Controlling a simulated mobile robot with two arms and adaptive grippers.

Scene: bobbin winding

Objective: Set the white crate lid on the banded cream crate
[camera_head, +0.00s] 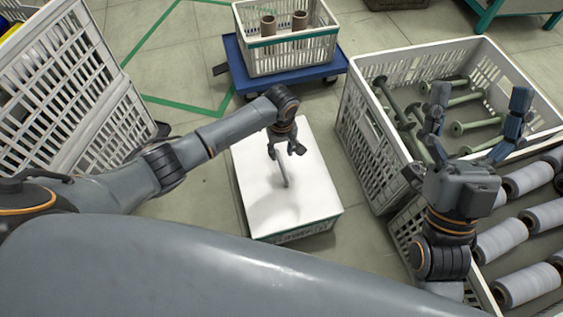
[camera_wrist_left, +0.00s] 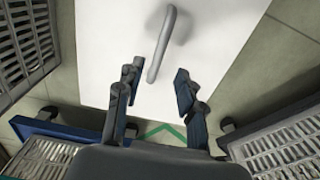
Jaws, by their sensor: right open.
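The white lid (camera_head: 262,190) lies flat on a low slatted box with a green band along its front edge, mid-floor. My left gripper (camera_head: 286,149) is over the far end of the handle. In the left wrist view my left gripper (camera_wrist_left: 155,88) has its fingers apart, with the handle's near end between or just beyond the tips. A cream crate with a teal band (camera_head: 290,42) stands open at the back, holding brown tubes. My right gripper (camera_head: 474,118) is open and empty.
The banded crate stands on a blue wheeled dolly (camera_head: 240,75). A large cream crate (camera_head: 385,150) with green bobbins is at right, under my right gripper. Grey-white spools (camera_head: 500,240) lie at lower right. Stacked crates (camera_head: 60,90) stand at left. Green-taped floor (camera_head: 175,65) is clear between.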

